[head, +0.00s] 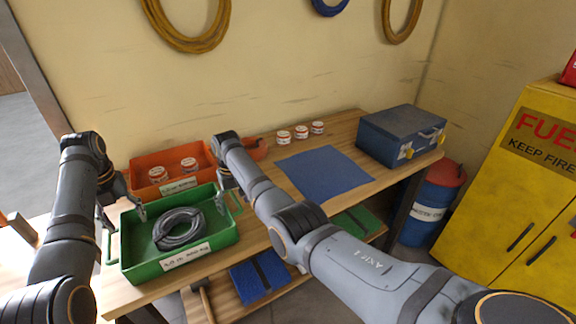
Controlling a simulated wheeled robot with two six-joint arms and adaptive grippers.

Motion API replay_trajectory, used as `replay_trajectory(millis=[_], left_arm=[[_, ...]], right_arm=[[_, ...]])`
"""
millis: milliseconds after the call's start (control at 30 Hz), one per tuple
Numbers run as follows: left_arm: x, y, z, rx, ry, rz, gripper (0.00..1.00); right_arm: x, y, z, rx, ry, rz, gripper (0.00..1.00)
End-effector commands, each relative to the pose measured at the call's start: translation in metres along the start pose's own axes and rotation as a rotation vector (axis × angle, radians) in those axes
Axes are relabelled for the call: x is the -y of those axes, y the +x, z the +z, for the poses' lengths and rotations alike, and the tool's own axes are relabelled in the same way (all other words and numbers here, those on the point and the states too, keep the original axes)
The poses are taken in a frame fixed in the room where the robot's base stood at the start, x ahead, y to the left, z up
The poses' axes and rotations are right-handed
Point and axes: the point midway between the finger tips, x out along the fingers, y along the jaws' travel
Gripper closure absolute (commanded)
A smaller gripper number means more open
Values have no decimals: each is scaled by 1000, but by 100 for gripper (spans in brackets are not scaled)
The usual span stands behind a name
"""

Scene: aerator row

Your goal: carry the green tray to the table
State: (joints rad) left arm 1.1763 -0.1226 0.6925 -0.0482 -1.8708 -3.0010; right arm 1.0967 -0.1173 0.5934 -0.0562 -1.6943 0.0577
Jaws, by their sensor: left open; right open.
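The green tray (136,271) sits on the left part of the wooden workbench (256,240). It holds a coiled grey hose (178,228) and has a white label on its front wall. Handles stick out at its left and right ends. My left gripper (124,208) is open near the tray's back left corner. My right gripper (232,192) is open at the tray's right end, close to the right handle. Whether either gripper touches the tray cannot be told. My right arm hides part of the bench.
An orange tray (143,184) with white-and-red tins stands behind the green one. More tins (300,132), a blue mat (325,172) and a blue toolbox (400,137) are on the bench. A blue drum (430,215) and a yellow cabinet (510,190) stand at right.

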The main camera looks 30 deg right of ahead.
Motion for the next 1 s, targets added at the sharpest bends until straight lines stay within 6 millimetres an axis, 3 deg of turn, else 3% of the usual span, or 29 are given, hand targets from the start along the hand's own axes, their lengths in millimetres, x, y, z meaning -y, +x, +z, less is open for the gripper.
replay_trajectory(millis=[167,400,533,700,1000], left_arm=[[1,1,0,-1,1,-1,37],[1,1,0,-2,2,-2,37],[1,1,0,-2,2,-2,37],[1,1,0,-2,2,-2,37],[2,1,-1,-2,2,-2,37]], right_arm=[[1,-25,-2,-6,-2,-3,16],[3,-84,-2,-6,-4,-8,16],[4,-106,-2,-4,-5,-9,16],[4,-119,-1,-2,-5,-10,16],[4,-120,-1,-2,-6,-10,16]])
